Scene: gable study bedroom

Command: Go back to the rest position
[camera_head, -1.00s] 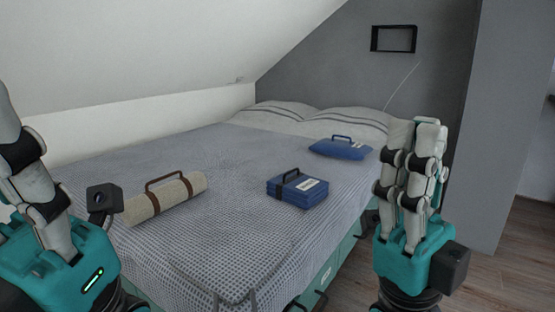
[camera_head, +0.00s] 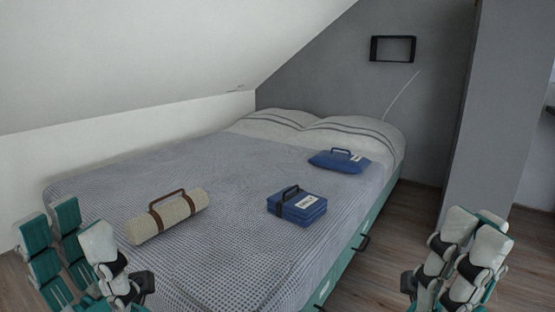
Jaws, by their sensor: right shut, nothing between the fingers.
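My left gripper (camera_head: 78,232) is at the lower left, in front of the bed's near left corner. Its fingers are spread, with teal inner pads showing, and I see nothing between them. My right gripper (camera_head: 470,228) is at the lower right, over the floor to the right of the bed. Its fingers are close together and hold nothing. The lower parts of both grippers are cut off by the bottom edge.
On the bed (camera_head: 230,165) lie a beige roll (camera_head: 168,217) with brown straps, a blue folded bundle (camera_head: 297,208) and a blue pouch (camera_head: 338,162). A sloped ceiling is at left, a grey partition (camera_head: 490,120) at right. Wood floor (camera_head: 385,230) shows between bed and partition.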

